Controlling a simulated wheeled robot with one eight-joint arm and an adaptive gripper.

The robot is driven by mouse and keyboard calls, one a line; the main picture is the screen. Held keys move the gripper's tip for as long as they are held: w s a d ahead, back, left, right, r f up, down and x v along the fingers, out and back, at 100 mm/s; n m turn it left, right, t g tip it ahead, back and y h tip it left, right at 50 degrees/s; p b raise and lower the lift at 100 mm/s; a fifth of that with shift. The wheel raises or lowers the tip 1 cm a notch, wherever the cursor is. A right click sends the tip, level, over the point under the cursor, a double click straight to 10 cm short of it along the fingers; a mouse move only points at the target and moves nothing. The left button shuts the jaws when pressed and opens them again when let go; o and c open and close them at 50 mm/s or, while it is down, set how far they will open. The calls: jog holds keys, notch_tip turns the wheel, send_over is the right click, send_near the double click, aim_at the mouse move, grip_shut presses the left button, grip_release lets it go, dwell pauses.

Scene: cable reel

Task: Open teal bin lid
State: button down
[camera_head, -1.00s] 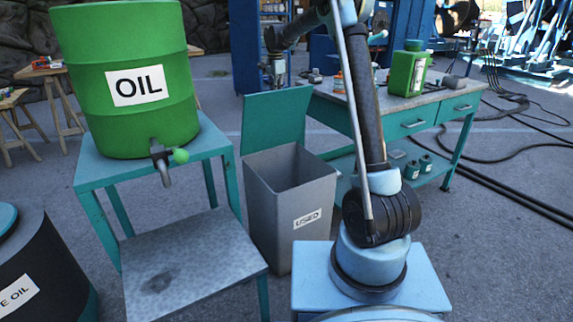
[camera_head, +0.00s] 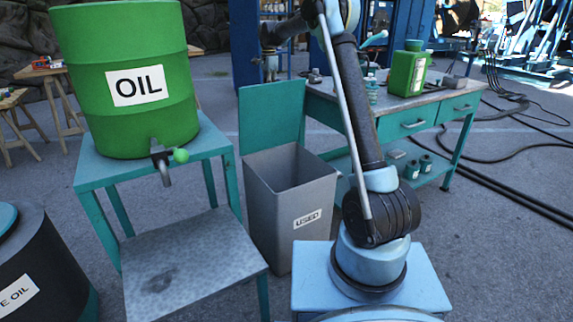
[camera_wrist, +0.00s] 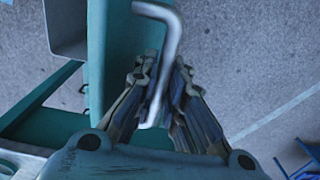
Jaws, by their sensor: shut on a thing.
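The grey bin (camera_head: 280,220) with a "USED" label stands on the floor, its mouth open. Its teal lid (camera_head: 271,118) stands raised at the bin's back edge, roughly upright. In the wrist view the lid (camera_wrist: 122,50) runs beside a bent metal handle (camera_wrist: 172,35). My gripper (camera_wrist: 160,75) is shut on this handle, with its fingers on either side of the rod. In the head view my gripper (camera_head: 270,68) is at the lid's top edge, small and partly hard to make out. Part of the grey bin (camera_wrist: 66,35) shows at upper left in the wrist view.
A green oil drum (camera_head: 125,80) with a tap stands on a teal stand (camera_head: 190,255) left of the bin. A teal workbench (camera_head: 400,125) with a green canister (camera_head: 408,70) is behind right. Black cables (camera_head: 510,190) lie on the floor at right.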

jog(key=shift+w+a, duration=0.8)
jog(key=shift+w, duration=0.3)
jog(key=shift+w+a, duration=0.75)
jog(key=shift+w, duration=0.35)
jog(key=shift+c, duration=2)
grip_release()
notch_tip(320, 180, up, 7)
jog(key=shift+d, duration=0.1)
